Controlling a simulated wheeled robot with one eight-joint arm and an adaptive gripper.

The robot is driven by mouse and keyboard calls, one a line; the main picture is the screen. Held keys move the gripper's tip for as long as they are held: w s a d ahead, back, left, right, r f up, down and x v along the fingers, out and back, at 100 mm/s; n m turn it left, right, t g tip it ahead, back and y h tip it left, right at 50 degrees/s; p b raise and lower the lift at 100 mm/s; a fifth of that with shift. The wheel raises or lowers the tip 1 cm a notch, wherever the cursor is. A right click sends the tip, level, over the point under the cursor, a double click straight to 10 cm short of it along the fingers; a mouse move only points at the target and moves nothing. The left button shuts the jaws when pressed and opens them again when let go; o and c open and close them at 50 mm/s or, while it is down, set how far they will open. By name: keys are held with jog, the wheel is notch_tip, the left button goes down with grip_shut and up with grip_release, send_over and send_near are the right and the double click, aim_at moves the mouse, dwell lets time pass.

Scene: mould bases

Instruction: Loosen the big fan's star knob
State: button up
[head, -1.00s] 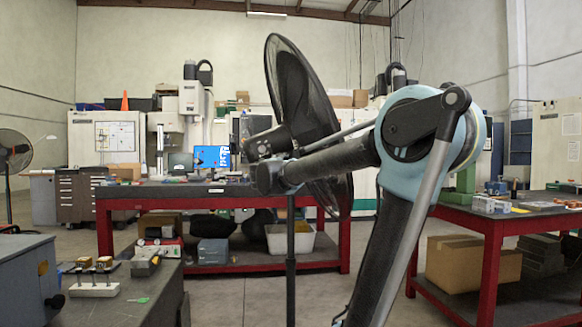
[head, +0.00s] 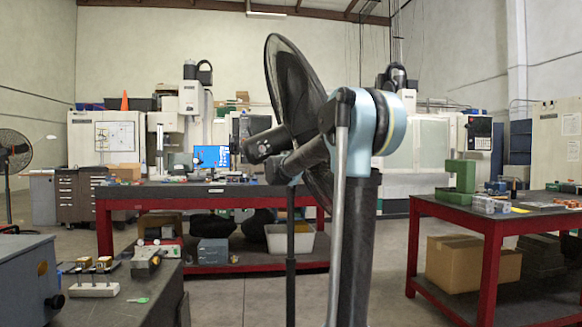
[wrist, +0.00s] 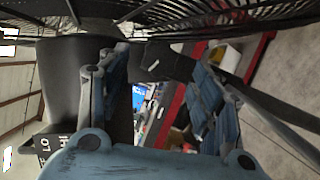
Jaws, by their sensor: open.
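The big fan's round black cage (head: 287,75) stands edge-on at the centre of the head view, with its motor housing (head: 262,146) on the left and its pole (head: 291,245) below. In the wrist view the cage (wrist: 255,14) crosses the top and the dark housing (wrist: 72,78) fills the left. My gripper (wrist: 160,64) is open, its blue-grey fingers spread. A dark fan part (wrist: 165,60) shows between and beyond the fingertips; I cannot tell whether it is the star knob or whether anything touches it. In the head view my arm covers part of the fan.
A red-framed bench (head: 150,192) stands behind the fan, and another red-framed table (head: 455,212) is at the right. A grey bench (head: 150,300) with small parts is at the near left. Open floor (head: 220,300) lies around the pole.

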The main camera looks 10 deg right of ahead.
jog(key=shift+x, duration=1.65)
jog(key=shift+c, duration=0.3)
jog(key=c, duration=1)
